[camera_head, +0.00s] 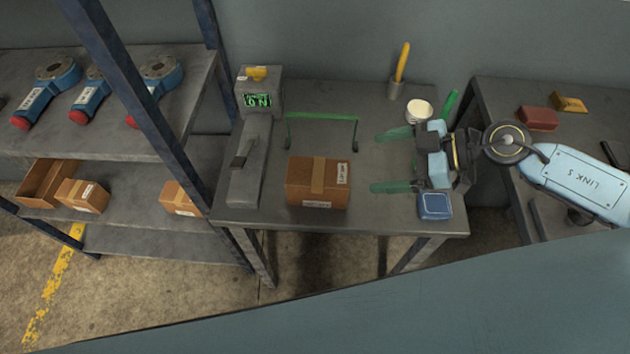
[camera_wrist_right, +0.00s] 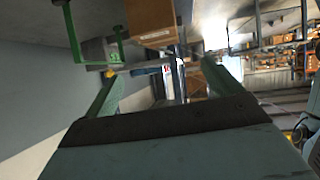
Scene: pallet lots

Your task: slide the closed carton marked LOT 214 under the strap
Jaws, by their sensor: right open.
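A closed brown carton (camera_head: 318,182) sits on the grey table (camera_head: 390,230), tape across its top. A white label shows on its top right; its print is too small to read. The green strap (camera_head: 322,117) forms an arch behind the carton, its bar raised above the table. The carton is in front of it, not under it. My right gripper (camera_head: 391,160) is open and empty, right of the carton, its fingers pointing left toward it with a gap between. In the wrist view the carton (camera_wrist_right: 150,20) and strap (camera_wrist_right: 77,35) show at the top. My left gripper is out of view.
A grey device with a green display (camera_head: 258,100) stands left of the strap. More cartons (camera_head: 82,195) are on the left shelf.

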